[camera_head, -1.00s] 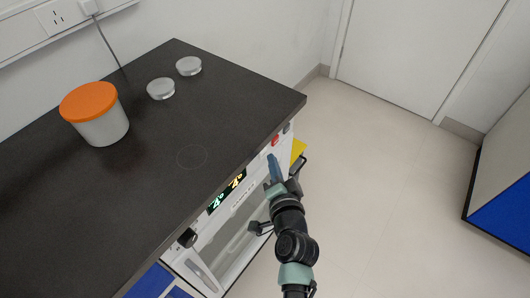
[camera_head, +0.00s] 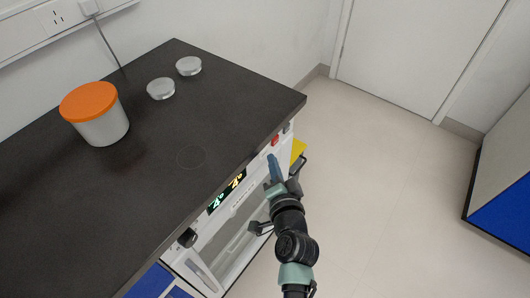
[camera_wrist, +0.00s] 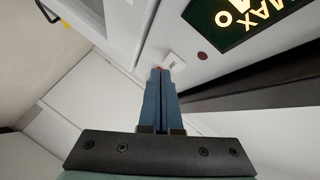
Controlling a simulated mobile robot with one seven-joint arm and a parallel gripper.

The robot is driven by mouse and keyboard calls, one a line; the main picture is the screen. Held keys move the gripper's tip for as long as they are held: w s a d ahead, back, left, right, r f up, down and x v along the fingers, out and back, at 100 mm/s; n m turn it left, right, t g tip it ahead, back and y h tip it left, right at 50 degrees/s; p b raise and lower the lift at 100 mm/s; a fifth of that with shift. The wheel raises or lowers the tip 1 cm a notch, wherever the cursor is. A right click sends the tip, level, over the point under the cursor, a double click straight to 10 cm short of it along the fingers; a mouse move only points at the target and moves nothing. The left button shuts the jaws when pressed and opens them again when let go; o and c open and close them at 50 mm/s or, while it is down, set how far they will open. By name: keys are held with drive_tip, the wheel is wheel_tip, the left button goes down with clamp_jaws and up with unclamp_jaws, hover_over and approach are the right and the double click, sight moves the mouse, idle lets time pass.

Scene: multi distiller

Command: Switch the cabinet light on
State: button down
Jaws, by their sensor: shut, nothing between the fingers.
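The cabinet front (camera_head: 232,205) is white, under a dark countertop, with a lit display (camera_head: 227,191) showing green and yellow digits. A red switch (camera_head: 275,140) sits near the right end of the front. My gripper (camera_head: 272,156) is at the front panel just below that red switch. In the wrist view my gripper (camera_wrist: 161,72) has its blue fingers together, empty. Their tips are at a small white switch plate (camera_wrist: 173,61) with a bit of red, partly hidden by the fingertips; contact cannot be told. A round dark red spot (camera_wrist: 202,56) lies beside the display (camera_wrist: 245,17).
On the countertop (camera_head: 140,200) stand a white tub with an orange lid (camera_head: 95,115) and two round silver-rimmed dishes (camera_head: 161,89) (camera_head: 188,66). A black knob (camera_head: 188,238) is at the front's left end. Open floor (camera_head: 390,180) lies to the right.

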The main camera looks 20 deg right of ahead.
idle(0.4)
drive_tip(key=shift+w+a, duration=0.3)
drive_tip(key=shift+w, duration=0.05)
drive_tip(key=shift+s+d, duration=0.3)
drive_tip(key=shift+s, duration=0.05)
idle(0.3)
drive_tip(key=s+d+b, duration=0.3)
drive_tip(key=s, duration=0.1)
drive_tip(key=shift+s+d, duration=0.35)
drive_tip(key=shift+s, duration=0.05)
